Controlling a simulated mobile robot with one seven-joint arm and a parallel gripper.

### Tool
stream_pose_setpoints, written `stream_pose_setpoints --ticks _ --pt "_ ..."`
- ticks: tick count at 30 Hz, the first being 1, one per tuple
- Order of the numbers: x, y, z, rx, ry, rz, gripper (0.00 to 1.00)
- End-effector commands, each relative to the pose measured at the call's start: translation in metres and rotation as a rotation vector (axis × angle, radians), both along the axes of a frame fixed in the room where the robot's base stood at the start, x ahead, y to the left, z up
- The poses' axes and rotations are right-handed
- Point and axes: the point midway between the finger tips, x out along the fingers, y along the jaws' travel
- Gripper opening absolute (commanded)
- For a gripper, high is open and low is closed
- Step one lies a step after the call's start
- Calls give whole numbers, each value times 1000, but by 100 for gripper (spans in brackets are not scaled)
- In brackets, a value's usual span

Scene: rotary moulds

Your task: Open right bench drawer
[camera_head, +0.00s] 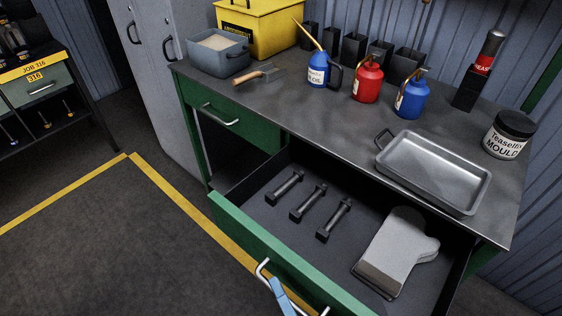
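The green-fronted right bench drawer (265,252) is pulled well out from the bench. Inside it lie several dark bolt-like parts (308,202) and a grey oven mitt (398,248). Its silver bar handle (262,269) is on the front, at the bottom of the view. A light-blue part of my gripper (279,290) shows at the bottom edge, at the handle. The rest of the gripper is cut off, so its grip on the handle is not clear. The left bench drawer (238,125) is closed.
The floor (90,250) left of the drawer is clear, with yellow lines.

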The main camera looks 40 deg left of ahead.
Motion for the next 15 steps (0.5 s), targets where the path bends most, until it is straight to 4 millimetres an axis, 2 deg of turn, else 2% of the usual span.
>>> stream_pose_setpoints --ticks 1,3,4,15 --pt "0 0 0 0 0 -1 31" --pt "0 0 0 0 0 0 44" --pt "0 0 0 0 0 0 45" --pt "0 0 0 1 1 1 45"
